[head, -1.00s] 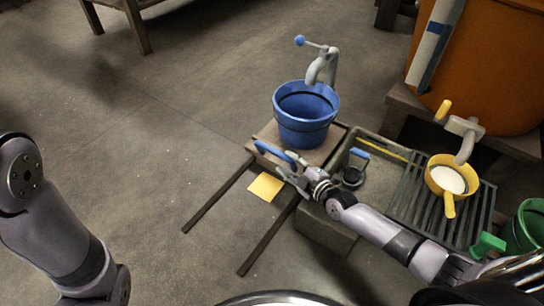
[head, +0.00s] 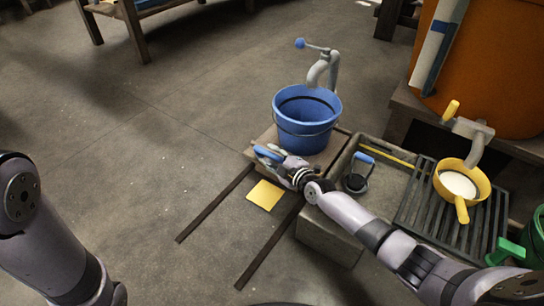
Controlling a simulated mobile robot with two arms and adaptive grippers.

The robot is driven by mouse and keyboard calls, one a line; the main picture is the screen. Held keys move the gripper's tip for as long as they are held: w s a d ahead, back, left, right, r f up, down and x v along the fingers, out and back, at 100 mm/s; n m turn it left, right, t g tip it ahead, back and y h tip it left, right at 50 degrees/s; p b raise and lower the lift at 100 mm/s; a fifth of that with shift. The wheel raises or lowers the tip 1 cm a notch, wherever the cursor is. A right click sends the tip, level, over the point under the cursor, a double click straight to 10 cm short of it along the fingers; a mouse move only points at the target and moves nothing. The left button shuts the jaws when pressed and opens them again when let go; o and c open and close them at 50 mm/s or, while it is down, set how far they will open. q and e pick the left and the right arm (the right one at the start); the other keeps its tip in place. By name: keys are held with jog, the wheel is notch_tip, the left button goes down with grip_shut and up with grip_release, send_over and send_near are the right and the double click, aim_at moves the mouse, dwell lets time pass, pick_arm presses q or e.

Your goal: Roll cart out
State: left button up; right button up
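The cart (head: 262,141) is a low wooden platform at the upper end of two dark floor rails (head: 215,203). A blue bucket (head: 306,137) stands upright on it. A blue handle (head: 268,153) is at the cart's front edge. My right gripper (head: 273,161) is at this handle, with its fingers close around or against it. The fingers and the handle overlap, so I cannot tell whether they are closed on it. My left arm shows at the left edge, but its gripper is out of view.
A grey spout (head: 322,72) with a blue knob rises behind the bucket. To the right are a stone trough (head: 328,238), a dark grate (head: 415,215), a yellow ladle (head: 460,187) and a green can (head: 535,240). A yellow sheet (head: 265,195) lies between the rails, which are otherwise clear.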

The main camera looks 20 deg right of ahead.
grip_shut()
dwell(0.6)
